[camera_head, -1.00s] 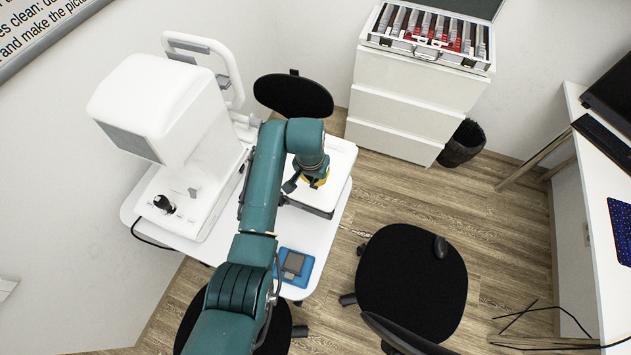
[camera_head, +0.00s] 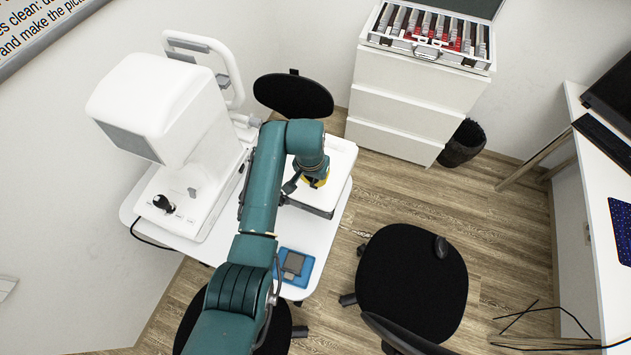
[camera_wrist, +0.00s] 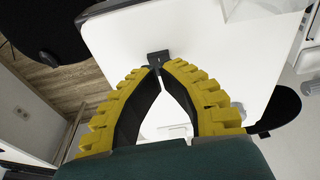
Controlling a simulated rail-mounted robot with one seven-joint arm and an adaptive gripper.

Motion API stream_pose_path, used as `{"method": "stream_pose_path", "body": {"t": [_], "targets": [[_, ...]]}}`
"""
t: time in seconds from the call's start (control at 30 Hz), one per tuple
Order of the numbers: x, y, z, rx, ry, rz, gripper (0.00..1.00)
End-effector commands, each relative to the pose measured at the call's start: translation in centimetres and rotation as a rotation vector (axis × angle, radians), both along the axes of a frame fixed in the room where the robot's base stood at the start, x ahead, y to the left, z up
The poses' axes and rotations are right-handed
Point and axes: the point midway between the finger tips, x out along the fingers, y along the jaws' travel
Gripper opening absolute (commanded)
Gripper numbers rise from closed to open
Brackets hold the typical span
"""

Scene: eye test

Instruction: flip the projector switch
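A white box-shaped device (camera_head: 341,166), which looks like the projector, sits at the right end of the white table. In the wrist view its white top (camera_wrist: 205,45) fills the upper middle. My gripper (camera_head: 318,184) is over this device in the head view. In the wrist view my gripper (camera_wrist: 160,66) has yellow ribbed fingers with black inner pads, bowed apart lower down and together at the tips. A small dark block (camera_wrist: 157,56), possibly the switch, shows right at the fingertips; whether they touch it is unclear. My arm and fingers hide part of the device.
A large white eye-test machine (camera_head: 165,110) stands left of my arm. A blue tray (camera_head: 306,269) with a grey item lies at the table's front. Black stools (camera_head: 293,96) and a chair (camera_head: 410,275) stand around. A drawer cabinet (camera_head: 410,95) holds an open lens case (camera_head: 430,38).

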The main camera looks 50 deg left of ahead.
Motion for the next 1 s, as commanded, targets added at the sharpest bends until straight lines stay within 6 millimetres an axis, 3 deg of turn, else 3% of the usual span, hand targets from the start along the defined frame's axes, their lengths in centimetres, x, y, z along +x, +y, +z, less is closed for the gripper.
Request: {"method": "stream_pose_path", "body": {"t": [1.0], "targets": [[0.0,0.0,-1.6,0.0,0.001,0.0,0.0]]}}
